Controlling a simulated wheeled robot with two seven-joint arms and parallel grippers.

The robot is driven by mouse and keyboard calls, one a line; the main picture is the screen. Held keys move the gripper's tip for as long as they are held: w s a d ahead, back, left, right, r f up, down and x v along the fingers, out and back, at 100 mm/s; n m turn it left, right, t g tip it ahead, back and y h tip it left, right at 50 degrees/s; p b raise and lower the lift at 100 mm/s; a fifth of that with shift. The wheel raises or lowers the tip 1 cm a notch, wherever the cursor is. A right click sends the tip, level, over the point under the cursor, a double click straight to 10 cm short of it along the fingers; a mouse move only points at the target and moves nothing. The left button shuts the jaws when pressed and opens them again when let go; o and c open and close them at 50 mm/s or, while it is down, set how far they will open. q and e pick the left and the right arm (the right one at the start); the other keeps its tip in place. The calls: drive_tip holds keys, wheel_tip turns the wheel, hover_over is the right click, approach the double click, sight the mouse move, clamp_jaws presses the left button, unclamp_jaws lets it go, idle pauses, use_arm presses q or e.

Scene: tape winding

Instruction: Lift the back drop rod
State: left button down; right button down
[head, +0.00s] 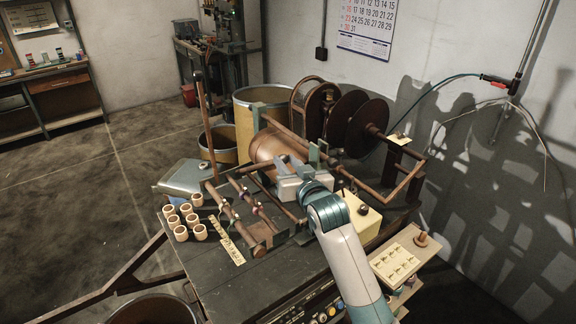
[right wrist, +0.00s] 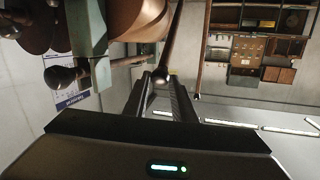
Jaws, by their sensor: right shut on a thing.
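The winding machine holds a copper-coloured drum (head: 264,148) with brown rods around it in the head view. My right gripper (head: 283,164) reaches in from the lower right, its fingers in front of the drum. In the right wrist view, my right gripper (right wrist: 162,88) is shut on the rounded end of a dark rod (right wrist: 175,35), which I take to be the back drop rod. The rod runs up and away from the fingertips. The drum (right wrist: 130,18) shows beside it. In the head view the grip itself is too small to make out. My left gripper is not in view.
Several wooden rings (head: 181,233) stand at the bench's left front. An upright wooden lever (head: 205,120) rises left of the drum. Dark discs (head: 368,128) stand behind, and a cream box (head: 362,215) sits right of my gripper. Bare bench top (head: 215,285) shows at the front.

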drive_tip(key=shift+r, duration=0.2)
drive_tip(key=c, duration=1.5)
unclamp_jaws()
drive_tip(key=shift+c, duration=0.2)
drive_tip(key=shift+o, duration=0.3)
drive_tip(key=shift+s+d, duration=0.1)
drive_tip(key=shift+f, duration=0.15)
drive_tip(key=shift+b+v, duration=0.4)
drive_tip(key=shift+v, duration=0.4)
drive_tip(key=b+v, duration=0.4)
drive_tip(key=v, duration=1.1)
drive_tip(key=shift+s, duration=0.4)
drive_tip(key=shift+d, duration=0.1)
